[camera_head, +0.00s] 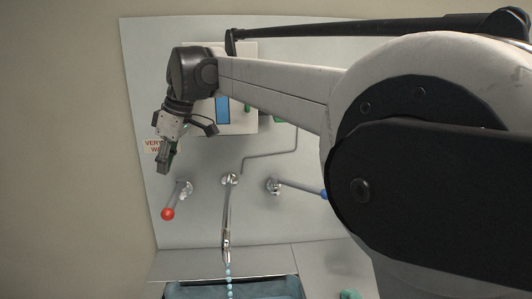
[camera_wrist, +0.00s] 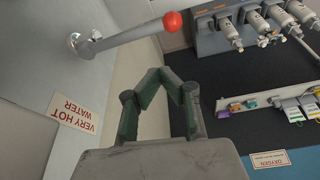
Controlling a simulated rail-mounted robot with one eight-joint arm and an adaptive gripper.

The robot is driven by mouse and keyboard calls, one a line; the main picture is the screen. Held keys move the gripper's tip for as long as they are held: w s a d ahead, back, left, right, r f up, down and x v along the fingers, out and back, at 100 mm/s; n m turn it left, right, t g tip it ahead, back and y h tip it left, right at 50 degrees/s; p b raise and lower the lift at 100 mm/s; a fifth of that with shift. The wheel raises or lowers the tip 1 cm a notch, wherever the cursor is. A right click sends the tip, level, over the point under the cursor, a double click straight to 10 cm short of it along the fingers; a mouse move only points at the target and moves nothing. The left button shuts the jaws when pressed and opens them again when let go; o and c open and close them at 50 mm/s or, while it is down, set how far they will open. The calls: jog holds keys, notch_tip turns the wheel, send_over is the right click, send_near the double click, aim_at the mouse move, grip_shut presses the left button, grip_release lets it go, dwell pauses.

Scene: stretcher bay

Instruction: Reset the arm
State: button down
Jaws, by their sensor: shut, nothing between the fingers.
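My gripper (camera_head: 166,162) is at the end of my arm on the left side of the head view, in front of the pale panel and just above the red-knobbed lever. In the wrist view my gripper (camera_wrist: 163,78) shows two green-grey fingers shut with nothing between them. The lever with the red knob (camera_head: 167,214) also crosses the top left of the wrist view (camera_wrist: 172,22), apart from the fingers.
A spout (camera_head: 227,215) has pale blue drops below it, over a blue-grey basin (camera_head: 190,291). A blue-tipped lever (camera_head: 300,189) is partly behind my arm. A VERY HOT WATER sign (camera_wrist: 76,113) is on the panel. Several bottles (camera_wrist: 229,30) and colored packs (camera_wrist: 243,105) are at right.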

jog(key=s+d+f+m+t+b, duration=0.1)
jog(key=s+d+m, duration=0.15)
jog(key=d, duration=0.75)
jog(key=s+d+f+m+t+h, duration=0.15)
jog(key=d+m, duration=0.25)
jog(key=d, duration=0.6)
jog(key=s+d+f+m+t+y+b, duration=0.1)
jog(key=s+d+m+t, duration=0.15)
jog(key=d, duration=0.75)
jog(key=s+d+f+m+t+h+b, duration=0.2)
jog(key=s+d+f+m, duration=0.7)
jog(key=s+d+f, duration=0.8)
jog(key=s+d+h, duration=0.1)
jog(key=d, duration=0.2)
jog(key=shift+w+r+h, duration=0.1)
jog(key=shift+h, duration=0.15)
